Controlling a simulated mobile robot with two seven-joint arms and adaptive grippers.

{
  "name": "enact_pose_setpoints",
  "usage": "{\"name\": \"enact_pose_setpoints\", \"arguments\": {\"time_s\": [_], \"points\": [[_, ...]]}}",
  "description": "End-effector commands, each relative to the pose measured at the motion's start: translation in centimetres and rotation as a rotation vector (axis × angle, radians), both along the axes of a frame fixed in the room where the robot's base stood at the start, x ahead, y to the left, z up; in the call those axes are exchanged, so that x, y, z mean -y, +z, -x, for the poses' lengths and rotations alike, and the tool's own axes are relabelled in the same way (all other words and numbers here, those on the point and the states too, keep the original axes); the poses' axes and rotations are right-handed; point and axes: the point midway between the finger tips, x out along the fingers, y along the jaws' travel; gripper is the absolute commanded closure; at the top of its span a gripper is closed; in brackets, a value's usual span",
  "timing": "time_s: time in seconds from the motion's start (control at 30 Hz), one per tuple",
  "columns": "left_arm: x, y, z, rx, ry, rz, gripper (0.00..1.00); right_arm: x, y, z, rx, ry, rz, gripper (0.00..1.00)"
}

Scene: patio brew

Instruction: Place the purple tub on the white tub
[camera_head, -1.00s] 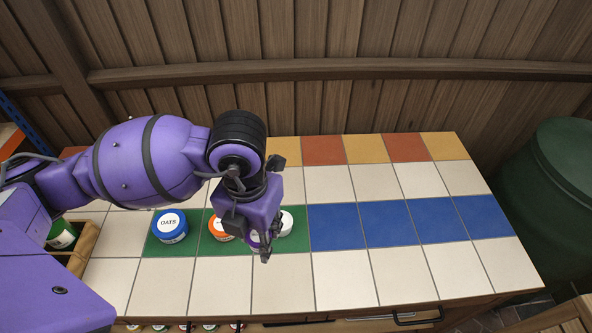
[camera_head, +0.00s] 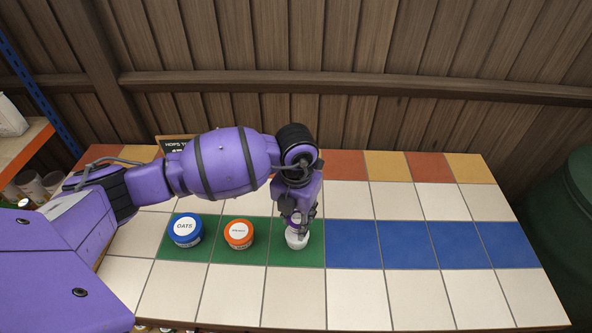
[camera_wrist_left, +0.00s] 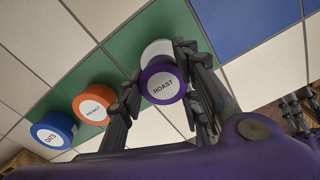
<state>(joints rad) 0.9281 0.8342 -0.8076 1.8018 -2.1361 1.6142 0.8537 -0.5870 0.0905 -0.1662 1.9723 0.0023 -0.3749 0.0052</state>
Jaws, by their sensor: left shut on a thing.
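My left gripper (camera_head: 297,222) is over the green tiles in the head view. In the left wrist view the left gripper (camera_wrist_left: 160,98) is shut on the purple tub (camera_wrist_left: 164,98), whose lid label reads ROAST. The white tub (camera_wrist_left: 157,49) shows partly behind the purple tub in that view. In the head view the white tub (camera_head: 297,241) stands on the green tiles directly under the gripper, and the fingers hide most of the purple tub. I cannot tell whether the two tubs touch.
A blue OATS tub (camera_head: 186,231) and an orange tub (camera_head: 239,235) stand left of the white tub on the green tiles. The blue tiles (camera_head: 405,245) to the right are bare. A small dark sign (camera_head: 176,143) stands at the back left.

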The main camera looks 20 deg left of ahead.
Motion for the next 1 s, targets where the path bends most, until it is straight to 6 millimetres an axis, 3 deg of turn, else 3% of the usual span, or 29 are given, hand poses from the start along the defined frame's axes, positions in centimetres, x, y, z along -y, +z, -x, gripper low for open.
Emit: {"name": "enact_pose_setpoints", "arguments": {"time_s": [0.13, 0.53, 0.57, 0.67, 1.0], "points": [[0.0, -2.2, 0.2, -0.004, -0.001, 0.0, 0.94, 0.0, -0.2, 0.1, -0.002, 0.0, 0.0, 0.6], [0.0, -2.8, 0.2, -0.003, -0.001, 0.0, 0.94, -0.4, -0.3, 0.1, -0.002, -0.008, -0.009, 0.6], [0.0, -2.7, 0.2, -0.002, -0.001, 0.0, 0.65, -0.5, -0.2, 0.0, -0.001, -0.008, -0.01, 0.6], [0.0, -2.7, 0.2, -0.002, -0.001, 0.0, 0.52, -0.6, -0.2, 0.0, 0.0, -0.009, -0.012, 0.6], [0.0, -2.5, 0.1, -0.001, -0.001, 0.0, 0.5, -0.5, -0.1, -0.1, 0.001, -0.006, -0.01, 0.6]]}}
